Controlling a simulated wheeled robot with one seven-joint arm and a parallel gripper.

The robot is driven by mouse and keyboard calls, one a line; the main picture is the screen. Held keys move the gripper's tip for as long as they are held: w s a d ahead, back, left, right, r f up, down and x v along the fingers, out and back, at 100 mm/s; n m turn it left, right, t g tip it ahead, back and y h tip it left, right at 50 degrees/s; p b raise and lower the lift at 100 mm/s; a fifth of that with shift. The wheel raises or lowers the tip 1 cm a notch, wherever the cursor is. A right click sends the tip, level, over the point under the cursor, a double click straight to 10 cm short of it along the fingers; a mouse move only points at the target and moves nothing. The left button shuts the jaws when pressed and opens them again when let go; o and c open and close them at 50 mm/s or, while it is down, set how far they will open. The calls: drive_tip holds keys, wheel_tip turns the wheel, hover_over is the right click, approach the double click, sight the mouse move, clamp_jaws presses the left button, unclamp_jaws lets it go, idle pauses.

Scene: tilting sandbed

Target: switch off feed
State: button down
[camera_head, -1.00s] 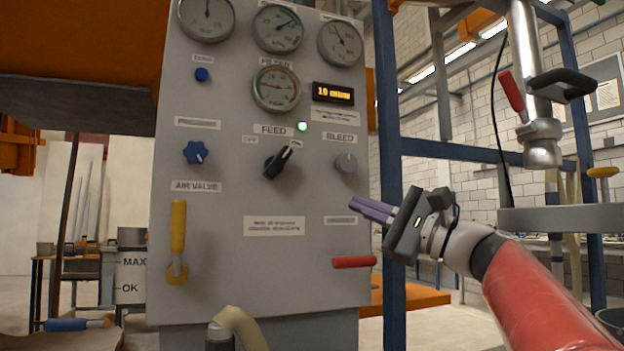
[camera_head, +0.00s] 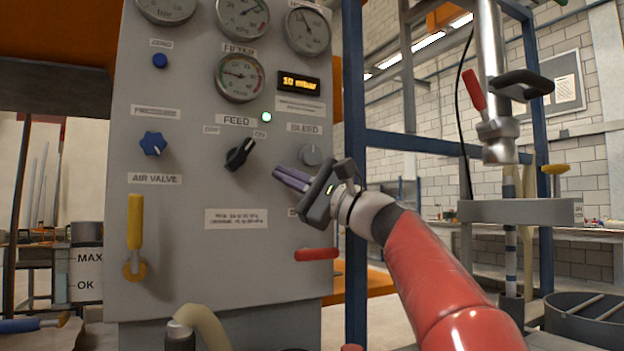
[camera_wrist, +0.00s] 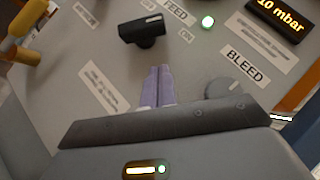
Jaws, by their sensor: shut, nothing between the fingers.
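The black FEED knob (camera_head: 240,154) is on the grey panel (camera_head: 190,90), under the FEED label, with OFF at its upper left and ON at its upper right. Its pointer tilts up right toward ON. A green lamp (camera_head: 266,117) above it is lit. My gripper (camera_head: 277,174) is shut and empty, to the right of and a little below the knob, apart from it. In the wrist view the shut purple fingers (camera_wrist: 162,70) point toward the panel, just below the black knob (camera_wrist: 142,29). The green lamp (camera_wrist: 207,21) shows there too.
The grey BLEED knob (camera_head: 311,155) is close above my fingers. A red lever (camera_head: 317,254) sits below my gripper. The blue star knob (camera_head: 153,143) and yellow air valve lever (camera_head: 135,222) are at left. The display (camera_head: 299,83) reads 10 mbar. A blue post (camera_head: 355,180) stands right of the panel.

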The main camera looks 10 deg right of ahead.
sight(239, 155)
drive_tip(key=shift+s+a+r+p, duration=0.1)
drive_tip(key=shift+a+r+p, duration=0.05)
drive_tip(key=shift+a+r, duration=0.4)
drive_tip(key=shift+s+a+r+p, duration=0.1)
drive_tip(key=shift+a+r, duration=0.25)
drive_tip(key=shift+a, duration=0.45)
drive_tip(key=shift+a+r+p, duration=0.15)
drive_tip(key=shift+a+r, duration=0.3)
drive_tip(key=shift+a, duration=0.2)
